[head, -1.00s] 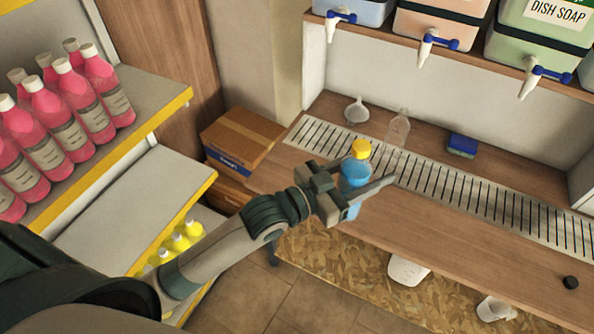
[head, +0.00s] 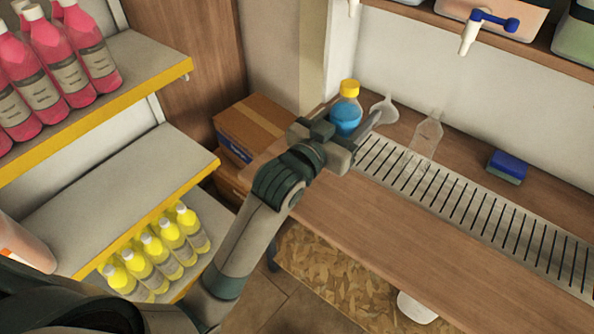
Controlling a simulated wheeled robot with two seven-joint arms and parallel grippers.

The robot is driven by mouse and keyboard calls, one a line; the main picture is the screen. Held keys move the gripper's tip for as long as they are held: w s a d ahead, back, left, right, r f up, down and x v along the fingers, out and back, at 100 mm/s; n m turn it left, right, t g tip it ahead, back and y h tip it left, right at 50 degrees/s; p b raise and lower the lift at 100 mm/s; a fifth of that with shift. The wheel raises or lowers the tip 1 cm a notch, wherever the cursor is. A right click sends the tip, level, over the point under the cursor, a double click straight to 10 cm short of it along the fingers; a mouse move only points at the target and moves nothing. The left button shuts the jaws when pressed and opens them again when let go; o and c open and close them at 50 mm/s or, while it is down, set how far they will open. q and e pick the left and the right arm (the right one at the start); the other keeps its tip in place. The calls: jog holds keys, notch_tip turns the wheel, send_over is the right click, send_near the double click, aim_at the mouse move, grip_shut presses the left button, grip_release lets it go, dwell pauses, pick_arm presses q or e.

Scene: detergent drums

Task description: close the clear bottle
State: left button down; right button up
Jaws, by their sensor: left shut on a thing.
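The clear bottle (head: 425,140) stands upright and looks empty on the slotted drain strip of the wooden counter. Its neck is see-through, and I make out no coloured cap on it. My left gripper (head: 350,130) is shut on a bottle of blue liquid with a yellow cap (head: 346,110), upright near the counter's left end, to the left of the clear bottle. The gripper hides the lower part of the blue bottle, so I cannot tell whether it touches the counter. My right gripper is not in view.
A clear funnel (head: 384,108) stands between the two bottles. A blue sponge (head: 507,167) lies to the right. Drums with taps (head: 468,40) hang over the counter's back. Cardboard boxes (head: 250,130) and shelves of pink bottles (head: 65,65) and yellow bottles (head: 150,250) are at left.

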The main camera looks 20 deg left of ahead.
pick_arm(q)
jog(key=shift+a+r, duration=0.15)
jog(key=w+a+f, duration=0.5)
jog(key=a+f, duration=0.2)
jog(key=a, duration=0.3)
jog(key=shift+w+a, duration=0.15)
dwell(0.4)
jog(key=shift+f, duration=2.05)
